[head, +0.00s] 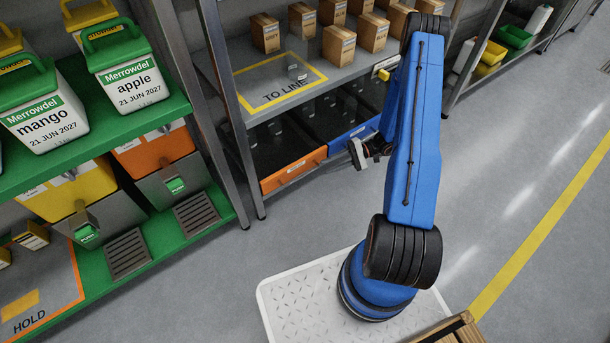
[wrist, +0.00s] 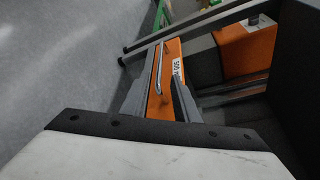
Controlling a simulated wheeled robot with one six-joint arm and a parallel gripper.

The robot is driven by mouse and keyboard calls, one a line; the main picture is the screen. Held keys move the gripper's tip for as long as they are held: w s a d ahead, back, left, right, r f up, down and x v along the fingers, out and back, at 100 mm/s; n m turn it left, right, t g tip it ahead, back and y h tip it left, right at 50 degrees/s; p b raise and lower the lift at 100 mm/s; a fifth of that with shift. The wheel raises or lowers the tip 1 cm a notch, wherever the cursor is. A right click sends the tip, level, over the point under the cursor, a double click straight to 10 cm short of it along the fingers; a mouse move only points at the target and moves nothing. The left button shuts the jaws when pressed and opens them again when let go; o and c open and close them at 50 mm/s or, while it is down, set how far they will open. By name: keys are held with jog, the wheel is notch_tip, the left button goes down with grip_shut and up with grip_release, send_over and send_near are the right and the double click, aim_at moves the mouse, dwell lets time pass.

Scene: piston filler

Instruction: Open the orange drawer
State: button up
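The orange drawer (head: 293,172) is low in the metal rack, under the grey shelf. Its front looks in line with the blue drawer front beside it. My gripper (head: 357,152) is in front of the rack, to the right of the orange front in the head view. In the wrist view the orange drawer front (wrist: 172,52) is ahead, with a silver bar handle (wrist: 157,72) and a white label. My gripper's two fingers (wrist: 160,80) are apart and point toward the handle. They look empty; whether they touch the handle cannot be told.
The blue drawer (head: 350,138) is to the right of the orange one. Small cartons (head: 339,45) stand on the shelf above. A green rack (head: 160,115) with tubs and dispensers is at the left. Grey floor in front of the drawers is clear.

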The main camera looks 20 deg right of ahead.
aim_at(305, 174)
jog(key=x, duration=1.1)
jog(key=shift+a+f, duration=0.1)
grip_shut()
